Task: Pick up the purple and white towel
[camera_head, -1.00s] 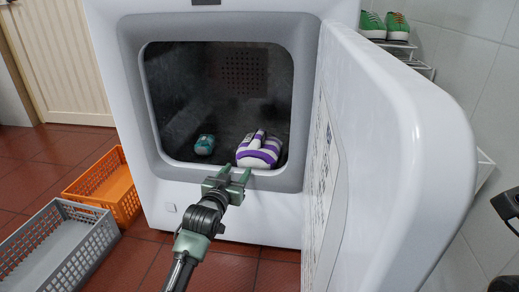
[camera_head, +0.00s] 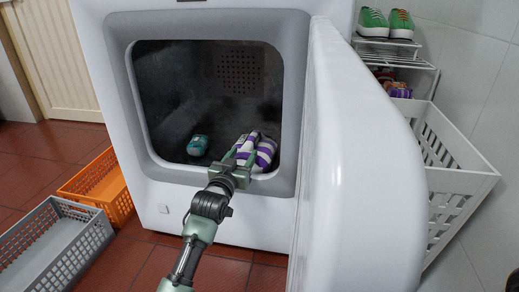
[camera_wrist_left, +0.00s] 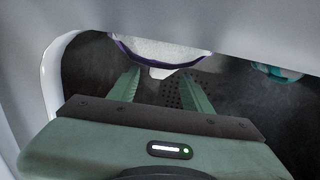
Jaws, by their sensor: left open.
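The purple and white towel (camera_head: 262,149) lies rolled or folded inside the front right of the dryer drum (camera_head: 178,95). It also shows in the left wrist view (camera_wrist_left: 160,52), just beyond the fingers. My left gripper (camera_head: 239,159) is at the opening's lower rim, in front of the towel and partly covering it. In the left wrist view its two fingers (camera_wrist_left: 162,82) are apart, with the towel's near edge between and past their tips. I cannot tell whether they touch it. My right gripper is not clearly in view.
A teal item (camera_head: 197,145) lies in the drum left of the towel. The white door (camera_head: 365,160) stands open on the right. Orange (camera_head: 100,188) and grey (camera_head: 55,243) baskets sit at the left, a white basket (camera_head: 447,180) at the right. Green shoes (camera_head: 387,22) rest on a rack.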

